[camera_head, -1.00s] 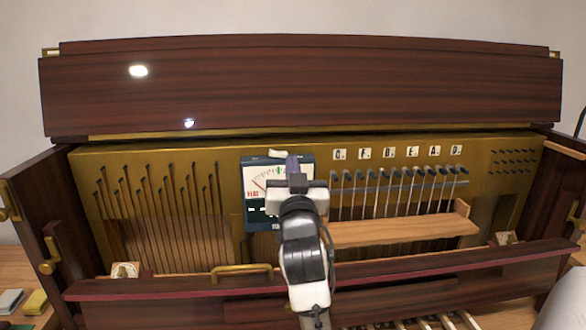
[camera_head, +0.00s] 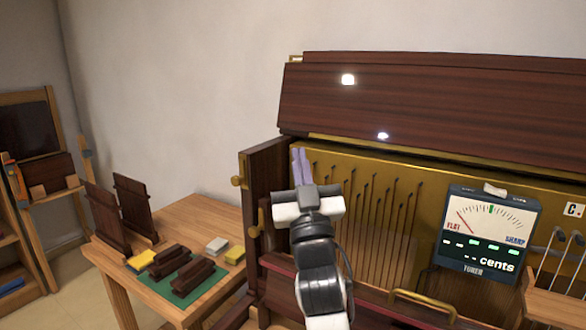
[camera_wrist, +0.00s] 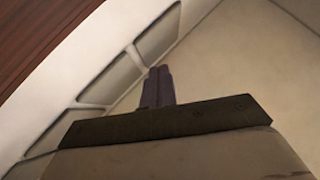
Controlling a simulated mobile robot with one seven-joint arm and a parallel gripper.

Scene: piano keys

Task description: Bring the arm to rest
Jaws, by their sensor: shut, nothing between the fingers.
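My gripper (camera_head: 301,165) is in the middle of the head view, in front of the left end of the open piano (camera_head: 320,270). Its two purple fingers point up and lie together with nothing between them. My white and black arm rises below it from the bottom edge. In the wrist view my gripper (camera_wrist: 158,85) is also shut and empty. It points towards a pale surface with paneled shapes, and a dark reddish wood strip crosses the upper left corner. I cannot tell from the head view whether the gripper touches the piano.
A tuner (camera_head: 487,232) sits on the piano's gold plate, right of my arm. At left, a wooden side table (camera_head: 190,225) holds dark wooden blocks on a green mat (camera_head: 207,285), yellow and grey blocks and a dark rack (camera_head: 134,205). A shelf (camera_head: 30,235) stands at far left.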

